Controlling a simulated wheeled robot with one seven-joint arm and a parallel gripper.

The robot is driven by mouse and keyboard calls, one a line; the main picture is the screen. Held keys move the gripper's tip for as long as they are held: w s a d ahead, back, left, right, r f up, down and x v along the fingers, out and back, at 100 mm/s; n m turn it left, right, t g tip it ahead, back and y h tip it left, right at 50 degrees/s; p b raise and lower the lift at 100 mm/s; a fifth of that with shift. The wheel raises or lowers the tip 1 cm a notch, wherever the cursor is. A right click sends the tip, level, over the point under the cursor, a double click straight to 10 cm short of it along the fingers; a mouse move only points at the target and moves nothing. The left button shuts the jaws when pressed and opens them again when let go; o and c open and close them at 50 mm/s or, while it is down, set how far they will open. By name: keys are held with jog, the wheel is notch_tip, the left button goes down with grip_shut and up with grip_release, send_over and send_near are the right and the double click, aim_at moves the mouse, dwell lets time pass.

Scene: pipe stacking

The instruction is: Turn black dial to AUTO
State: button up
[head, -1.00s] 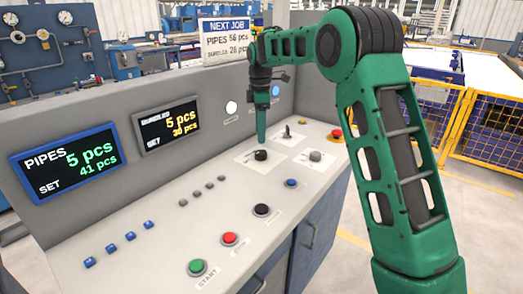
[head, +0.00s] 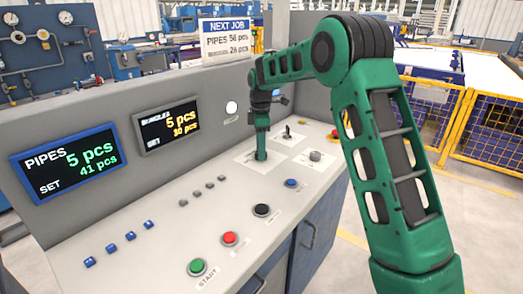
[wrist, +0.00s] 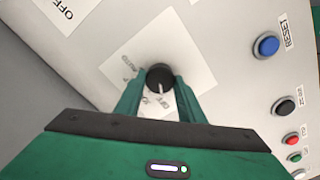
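The black dial (wrist: 160,77) sits on a white label plate (wrist: 190,50) in the wrist view. Its white pointer mark faces down in that view, towards small lettering that I cannot read clearly. Faint lettering like AUTO (wrist: 131,60) lies to the dial's upper left. My gripper (wrist: 160,80) has one green finger on each side of the dial, very close to it; whether the fingers press on it I cannot tell. In the head view my gripper (head: 261,158) reaches down to the plate and hides the dial.
A grey knob (head: 315,156) and a small lever switch (head: 287,132) stand close by on the sloped panel. Blue (head: 291,183), black (head: 262,210), red (head: 230,238) and green (head: 196,266) buttons line the front. A red emergency button (head: 336,134) is at the far end.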

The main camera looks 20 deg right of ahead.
jog(key=shift+w, duration=0.1)
jog(key=shift+c, duration=1)
jog(key=shift+d, duration=0.3)
jog(key=shift+a, duration=0.15)
